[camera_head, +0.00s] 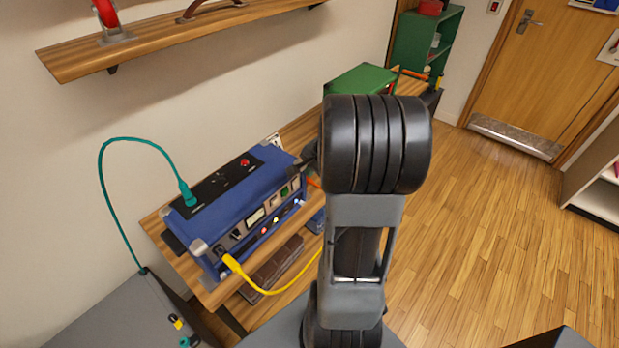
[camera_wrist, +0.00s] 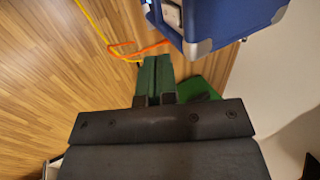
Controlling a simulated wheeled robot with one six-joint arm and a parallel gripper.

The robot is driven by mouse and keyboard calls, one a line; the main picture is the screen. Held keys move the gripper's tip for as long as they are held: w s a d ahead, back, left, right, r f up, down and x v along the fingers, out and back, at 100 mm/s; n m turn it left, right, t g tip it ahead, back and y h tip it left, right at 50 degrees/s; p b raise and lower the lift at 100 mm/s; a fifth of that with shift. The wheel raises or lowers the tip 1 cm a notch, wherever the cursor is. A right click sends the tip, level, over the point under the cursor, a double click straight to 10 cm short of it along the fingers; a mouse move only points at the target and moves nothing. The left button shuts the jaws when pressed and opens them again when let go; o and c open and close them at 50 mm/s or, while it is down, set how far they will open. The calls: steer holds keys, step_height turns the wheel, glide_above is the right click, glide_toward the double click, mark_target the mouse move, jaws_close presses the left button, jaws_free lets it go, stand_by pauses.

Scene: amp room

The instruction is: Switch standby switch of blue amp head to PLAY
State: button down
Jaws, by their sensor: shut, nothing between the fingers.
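The blue amp head (camera_head: 235,205) stands on the wooden bench, its top and front panel visible in the head view. The front carries a meter, a green-lit part, small buttons and a white light; I cannot tell which is the standby switch or its position. In the wrist view only a blue corner of the amp (camera_wrist: 235,20) shows, at the top. My gripper (camera_wrist: 154,100) is shut and empty in the wrist view, apart from that corner. In the head view, a dark part of my gripper (camera_head: 310,157) shows at the amp's right end, mostly hidden behind my arm.
A teal cable (camera_head: 118,140) plugs into the amp's top and a yellow cable (camera_head: 270,290) into its front. A green box (camera_head: 358,79) stands farther along the bench. A wooden shelf (camera_head: 160,42) overhangs the bench. The wooden floor (camera_head: 480,210) at right is clear.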

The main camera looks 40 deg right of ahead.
steer(key=v, duration=0.4)
steer(key=shift+w+a+r, duration=0.1)
steer(key=shift+w+r, duration=0.05)
steer(key=shift+w, duration=0.25)
steer(key=s+a+r+n, duration=0.2)
steer(key=s+a+n, duration=0.1)
steer(key=a+n, duration=0.2)
steer(key=s+a+r+n, duration=0.2)
steer(key=a+n, duration=0.3)
steer(key=a, duration=0.4)
steer(key=s+a+r+n+h, duration=0.1)
steer(key=s+a+r+n, duration=0.1)
steer(key=s+a+n, duration=0.2)
steer(key=a+n, duration=0.1)
steer(key=a, duration=0.1)
steer(key=shift+a+n, duration=0.3)
steer(key=shift+a, duration=0.1)
steer(key=shift+s, duration=0.1)
